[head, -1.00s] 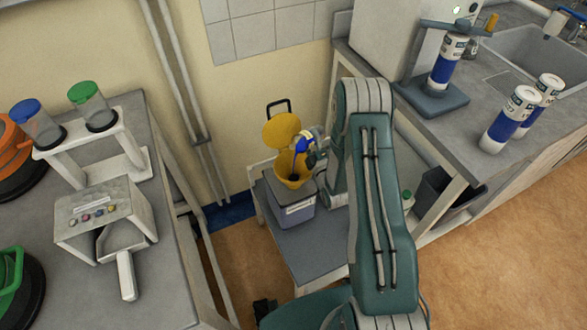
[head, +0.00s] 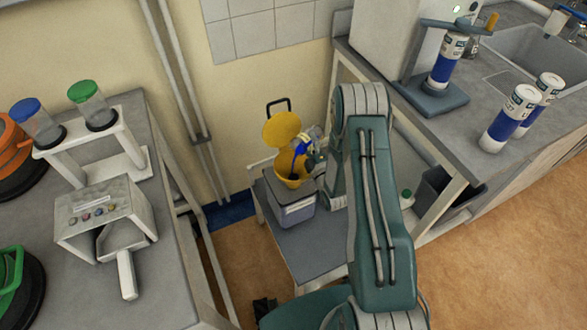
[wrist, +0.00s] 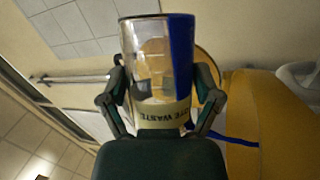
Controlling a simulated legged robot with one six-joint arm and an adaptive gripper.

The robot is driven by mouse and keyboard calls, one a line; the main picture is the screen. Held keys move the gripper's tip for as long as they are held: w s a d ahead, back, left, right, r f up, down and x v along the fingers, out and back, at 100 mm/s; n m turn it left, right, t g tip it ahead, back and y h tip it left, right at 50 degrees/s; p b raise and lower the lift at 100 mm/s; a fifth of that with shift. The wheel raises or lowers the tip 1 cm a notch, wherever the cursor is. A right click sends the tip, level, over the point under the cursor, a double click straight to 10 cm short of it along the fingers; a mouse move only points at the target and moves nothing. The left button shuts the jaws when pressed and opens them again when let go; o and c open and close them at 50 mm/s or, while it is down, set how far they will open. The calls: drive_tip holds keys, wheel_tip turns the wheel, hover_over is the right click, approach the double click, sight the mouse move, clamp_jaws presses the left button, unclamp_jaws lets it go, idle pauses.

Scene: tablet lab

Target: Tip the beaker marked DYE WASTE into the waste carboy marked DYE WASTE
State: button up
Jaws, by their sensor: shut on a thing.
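My gripper (wrist: 161,88) is shut on a clear beaker (wrist: 150,60), with one finger on each side. Its label shows upside down and reads "...TE WASTE". Blue liquid (wrist: 181,55) lies along the beaker's right side in the wrist view. In the head view the tilted beaker (head: 301,146) is over the yellow funnel (head: 291,170) of the grey carboy (head: 290,208). A blue streak (wrist: 236,140) shows against the yellow in the wrist view. The carboy's white label is too small to read. The funnel's yellow lid (head: 281,130) stands open behind.
The carboy stands on a low grey table (head: 312,255) between two benches. The right counter holds several blue-and-white bottles (head: 511,118) and a sink (head: 540,60).

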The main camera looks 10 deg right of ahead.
drive_tip(key=shift+f+n, duration=0.15)
drive_tip(key=shift+n, duration=0.25)
drive_tip(key=shift+s+a+r+n+t+y+p, duration=0.1)
drive_tip(key=shift+a+r+n+t+y+p, duration=0.1)
drive_tip(key=shift+n+y, duration=0.3)
drive_tip(key=shift+s+a+r+n+t+y+p, duration=0.1)
drive_tip(key=shift+r+n+t+y+p, duration=0.1)
drive_tip(key=shift+n, duration=0.5)
